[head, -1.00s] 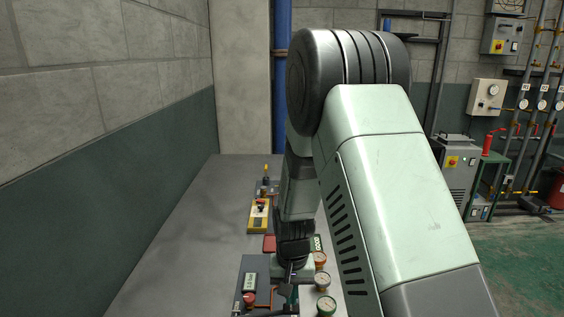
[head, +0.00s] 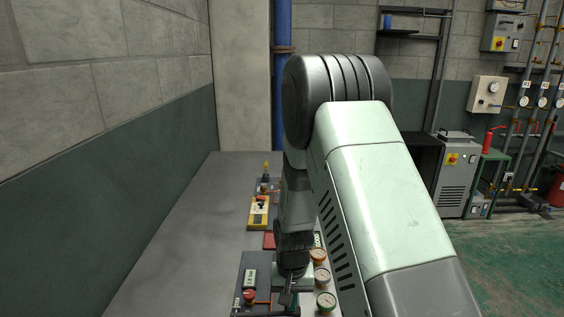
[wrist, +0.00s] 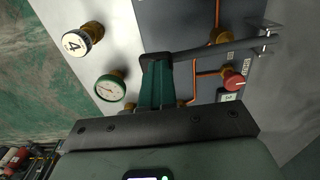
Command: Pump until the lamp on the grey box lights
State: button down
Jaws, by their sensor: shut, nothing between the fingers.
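My gripper (wrist: 157,65) is shut and empty, its green fingers together. In the wrist view its tips are at the left end of a black lever (wrist: 215,48); I cannot tell whether they touch it. The lever lies across a dark grey panel (wrist: 185,20) with orange pipes and a red knob (wrist: 233,79). In the head view the dark grey unit (head: 259,264) carries a small display (head: 250,279) and a red knob (head: 249,296). My gripper (head: 289,296) is at its right side, partly hidden by my arm. I cannot make out a lit lamp.
Gauges (head: 325,301) stand right of my gripper. A yellow box (head: 258,214) stands farther back. The table's left side (head: 185,240) is clear.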

jog(key=shift+f, duration=0.8)
jog(key=shift+r, duration=2.7)
jog(key=shift+f, duration=0.15)
jog(key=shift+r, duration=0.2)
jog(key=shift+r, duration=2.45)
